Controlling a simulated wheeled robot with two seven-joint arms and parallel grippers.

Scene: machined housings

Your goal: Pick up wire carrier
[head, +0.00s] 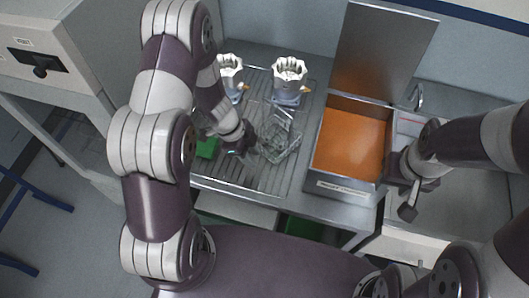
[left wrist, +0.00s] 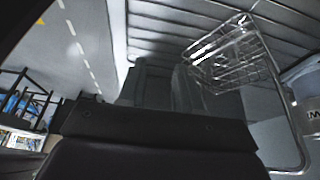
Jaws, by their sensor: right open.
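The wire carrier (head: 279,140) is a thin wire frame on the ribbed metal drainboard, in the middle of the head view. It also shows in the left wrist view (left wrist: 225,58), up and to the right of the fingers. My left gripper (head: 247,146) is low over the drainboard, close beside the carrier's left side. Its two fingers show in the left wrist view (left wrist: 160,88), but whether they hold a wire is unclear. My right gripper (head: 400,183) is open and empty by the right side of the orange-filled tank, apart from the carrier.
Two silver fluted housings (head: 290,78) (head: 230,73) stand at the back of the drainboard (head: 262,182). The tank (head: 352,150) has an orange inside and a raised lid (head: 383,52). A green object (head: 207,147) lies partly behind my left arm. A grey machine stands at left.

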